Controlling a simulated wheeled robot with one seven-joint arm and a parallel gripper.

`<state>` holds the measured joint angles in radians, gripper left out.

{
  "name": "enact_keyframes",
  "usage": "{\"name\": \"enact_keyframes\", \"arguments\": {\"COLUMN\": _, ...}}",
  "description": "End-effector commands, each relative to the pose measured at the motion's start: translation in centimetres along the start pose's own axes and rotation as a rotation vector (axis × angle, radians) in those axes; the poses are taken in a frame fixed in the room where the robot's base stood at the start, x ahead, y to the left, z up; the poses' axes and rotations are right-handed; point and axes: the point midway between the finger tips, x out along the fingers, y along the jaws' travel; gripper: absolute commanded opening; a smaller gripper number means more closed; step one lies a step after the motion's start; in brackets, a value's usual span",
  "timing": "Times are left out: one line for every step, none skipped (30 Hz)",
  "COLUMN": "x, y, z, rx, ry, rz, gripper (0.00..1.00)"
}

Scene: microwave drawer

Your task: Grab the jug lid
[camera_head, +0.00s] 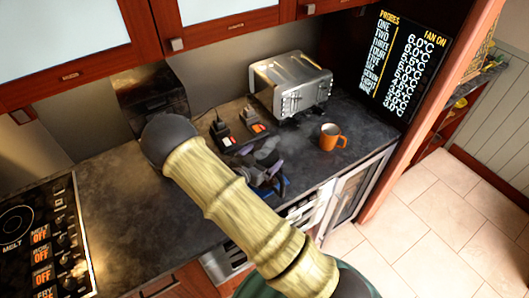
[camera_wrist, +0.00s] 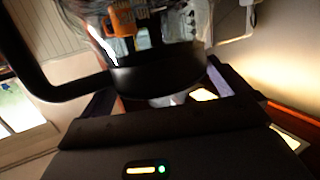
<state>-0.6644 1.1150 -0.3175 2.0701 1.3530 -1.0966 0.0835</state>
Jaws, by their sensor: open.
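In the wrist view, a clear glass jug (camera_wrist: 185,20) shows at the top, with a black handle curving down the left side. A broad black round part that looks like the jug lid (camera_wrist: 155,75) lies in front of my gripper (camera_wrist: 163,88). My gripper is open, with one dark finger on each side of this part. I cannot tell whether the fingers touch it. In the head view, my gripper (camera_head: 266,170) is over the counter, partly hidden by my arm. The jug and lid are hard to make out there.
An orange mug (camera_head: 331,137) stands on the dark counter (camera_head: 125,190) to the right. A metal toaster (camera_head: 290,85) is behind. Two small black devices (camera_head: 222,133) (camera_head: 254,120) lie near my gripper. A hob (camera_head: 40,240) is at left. Wall cabinets (camera_head: 230,12) hang above.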

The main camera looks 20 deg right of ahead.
Motion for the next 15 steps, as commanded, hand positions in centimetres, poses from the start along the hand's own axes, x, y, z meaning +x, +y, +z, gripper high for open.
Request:
{"name": "enact_keyframes", "arguments": {"x": 0.04, "y": -0.01, "z": 0.05, "rx": 0.0, "ry": 0.0, "rz": 0.0, "gripper": 1.0}}
{"name": "enact_keyframes", "arguments": {"x": 0.03, "y": -0.01, "z": 0.07, "rx": 0.0, "ry": 0.0, "rz": 0.0, "gripper": 1.0}}
{"name": "enact_keyframes", "arguments": {"x": 0.02, "y": -0.01, "z": 0.08, "rx": 0.0, "ry": 0.0, "rz": 0.0, "gripper": 1.0}}
{"name": "enact_keyframes", "arguments": {"x": 0.02, "y": -0.01, "z": 0.08, "rx": 0.0, "ry": 0.0, "rz": 0.0, "gripper": 1.0}}
{"name": "enact_keyframes", "arguments": {"x": 0.01, "y": -0.01, "z": 0.08, "rx": 0.0, "ry": 0.0, "rz": 0.0, "gripper": 1.0}}
{"name": "enact_keyframes", "arguments": {"x": 0.01, "y": -0.01, "z": 0.08, "rx": 0.0, "ry": 0.0, "rz": 0.0, "gripper": 1.0}}
{"name": "enact_keyframes", "arguments": {"x": 0.01, "y": -0.01, "z": 0.08, "rx": 0.0, "ry": 0.0, "rz": 0.0, "gripper": 1.0}}
{"name": "enact_keyframes", "arguments": {"x": 0.01, "y": -0.01, "z": 0.08, "rx": 0.0, "ry": 0.0, "rz": 0.0, "gripper": 1.0}}
{"name": "enact_keyframes", "arguments": {"x": 0.01, "y": 0.0, "z": 0.07, "rx": 0.0, "ry": 0.0, "rz": 0.0, "gripper": 1.0}}
{"name": "enact_keyframes", "arguments": {"x": 0.0, "y": 0.0, "z": 0.07, "rx": 0.0, "ry": 0.0, "rz": 0.0, "gripper": 1.0}}
{"name": "enact_keyframes", "arguments": {"x": 0.0, "y": 0.0, "z": 0.07, "rx": 0.0, "ry": 0.0, "rz": 0.0, "gripper": 1.0}}
{"name": "enact_keyframes", "arguments": {"x": 0.0, "y": 0.0, "z": 0.07, "rx": 0.0, "ry": 0.0, "rz": 0.0, "gripper": 1.0}}
{"name": "enact_keyframes", "arguments": {"x": 0.0, "y": 0.0, "z": 0.07, "rx": 0.0, "ry": 0.0, "rz": 0.0, "gripper": 1.0}}
{"name": "enact_keyframes", "arguments": {"x": 0.0, "y": 0.0, "z": 0.06, "rx": 0.0, "ry": 0.0, "rz": 0.0, "gripper": 1.0}}
{"name": "enact_keyframes", "arguments": {"x": 0.0, "y": 0.0, "z": 0.06, "rx": 0.0, "ry": 0.0, "rz": 0.0, "gripper": 0.96}}
